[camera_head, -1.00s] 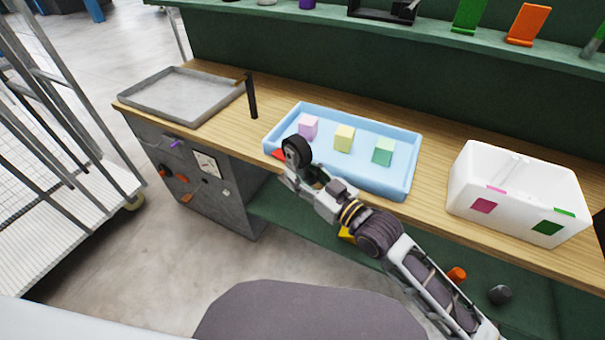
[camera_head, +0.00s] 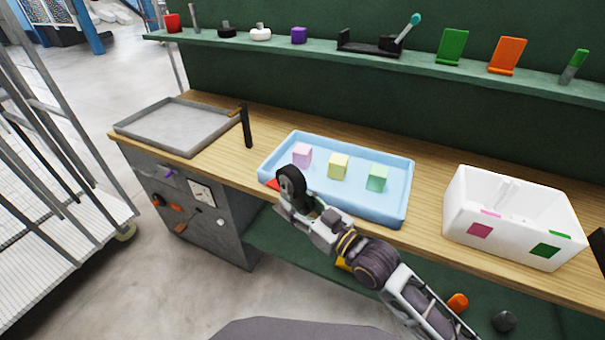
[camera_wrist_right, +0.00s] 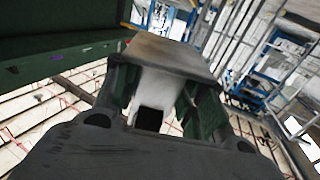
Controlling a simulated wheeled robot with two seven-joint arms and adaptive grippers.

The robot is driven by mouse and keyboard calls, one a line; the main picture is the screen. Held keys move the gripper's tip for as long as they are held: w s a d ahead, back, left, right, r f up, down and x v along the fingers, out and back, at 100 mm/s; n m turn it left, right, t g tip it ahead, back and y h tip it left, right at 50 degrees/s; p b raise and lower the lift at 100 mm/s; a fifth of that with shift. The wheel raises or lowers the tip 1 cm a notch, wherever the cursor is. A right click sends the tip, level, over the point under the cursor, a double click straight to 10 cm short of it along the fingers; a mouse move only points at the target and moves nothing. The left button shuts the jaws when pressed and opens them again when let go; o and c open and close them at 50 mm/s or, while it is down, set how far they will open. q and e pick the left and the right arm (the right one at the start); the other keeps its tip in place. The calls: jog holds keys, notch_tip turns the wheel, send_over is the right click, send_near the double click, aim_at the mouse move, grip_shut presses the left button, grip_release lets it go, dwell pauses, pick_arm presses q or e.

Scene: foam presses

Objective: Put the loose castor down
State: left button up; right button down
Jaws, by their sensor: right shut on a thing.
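The loose castor (camera_head: 291,186), with a black wheel and pale hub, is held in my right gripper (camera_head: 294,208) near the front left corner of the blue tray. In the head view I cannot tell whether it touches the tray or hangs in front of it. In the right wrist view the castor (camera_wrist_right: 165,88) shows large and close between the fingers of my right gripper (camera_wrist_right: 160,100), which is shut on it. My left gripper is not in view.
The blue tray (camera_head: 408,190) holds pink, yellow and green foam cubes. A white box (camera_head: 470,215) stands at right. A shelf (camera_head: 330,52) with several items runs behind.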

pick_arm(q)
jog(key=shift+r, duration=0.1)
pick_arm(e)
jog(key=shift+w+r, duration=0.1)
jog(key=shift+r, duration=0.1)
